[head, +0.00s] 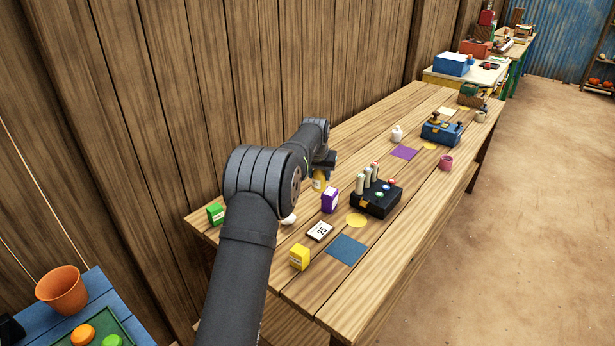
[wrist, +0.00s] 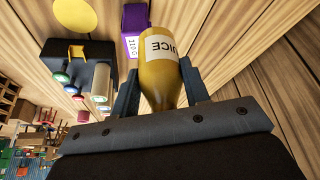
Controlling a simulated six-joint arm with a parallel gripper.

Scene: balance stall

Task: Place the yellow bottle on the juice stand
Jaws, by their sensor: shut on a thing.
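The yellow bottle (wrist: 160,82) with a white label reading "UICE" is between the two fingers of my gripper (wrist: 158,88) in the wrist view. The fingers are shut on it. In the head view the bottle (head: 319,182) shows below my gripper (head: 322,170), partly hidden by my arm, near the wall side of the table. I cannot tell whether its base touches the table. No surface is readable as the juice stand.
A purple box (head: 330,200) stands close to the bottle. A black box (head: 377,200) with buttons and upright cylinders is to its right. A "25" card (head: 320,231), yellow box (head: 299,257) and green box (head: 215,213) are nearer. A blue box (head: 442,131) stands farther off.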

